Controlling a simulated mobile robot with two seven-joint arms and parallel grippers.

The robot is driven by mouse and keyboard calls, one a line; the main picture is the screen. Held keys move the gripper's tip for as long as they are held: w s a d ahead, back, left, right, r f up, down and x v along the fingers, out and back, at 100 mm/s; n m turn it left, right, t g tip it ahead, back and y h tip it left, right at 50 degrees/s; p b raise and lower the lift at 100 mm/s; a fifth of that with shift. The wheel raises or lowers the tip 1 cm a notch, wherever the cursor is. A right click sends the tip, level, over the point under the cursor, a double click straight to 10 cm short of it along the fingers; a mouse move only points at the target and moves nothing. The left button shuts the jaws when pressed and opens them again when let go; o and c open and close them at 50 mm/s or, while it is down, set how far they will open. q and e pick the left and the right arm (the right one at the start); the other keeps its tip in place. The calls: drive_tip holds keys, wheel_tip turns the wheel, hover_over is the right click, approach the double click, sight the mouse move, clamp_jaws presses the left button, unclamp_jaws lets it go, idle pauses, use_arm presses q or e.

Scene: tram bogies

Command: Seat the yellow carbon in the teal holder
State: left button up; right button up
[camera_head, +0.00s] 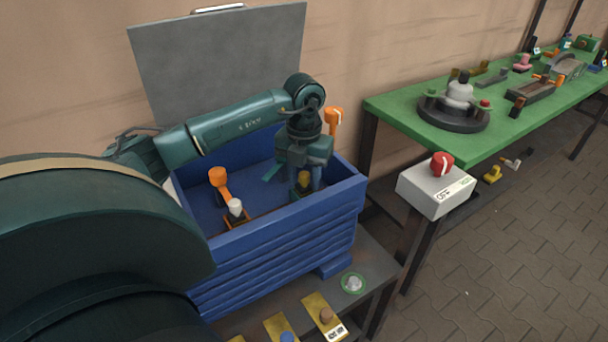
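My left arm reaches over the blue box (275,238), and my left gripper (304,186) points down inside its right half. A small yellow-topped piece (304,178) shows between the fingers, low in the box; it may be the yellow carbon. I cannot tell whether the fingers touch it or how far they are closed. A teal patch (273,171) shows just left of the gripper; I cannot tell whether it is the holder or a finger. A white-topped piece (236,207) stands beside an orange-headed lever (219,180) in the left half. My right gripper is out of view.
The box's grey lid (220,70) stands open behind. Another orange-headed lever (334,118) rises near the right wall. A low shelf (376,268) in front bears several yellow plates (316,303) with knobs. A green bench (400,105) and switch box (434,192) stand right.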

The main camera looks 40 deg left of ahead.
use_arm(q)
drive_tip(key=shift+o, duration=0.4)
drive_tip(key=shift+r, duration=0.5)
wheel_tip(320, 180, up, 12)
drive_tip(key=p, duration=0.1)
drive_tip(key=shift+f, duration=0.2)
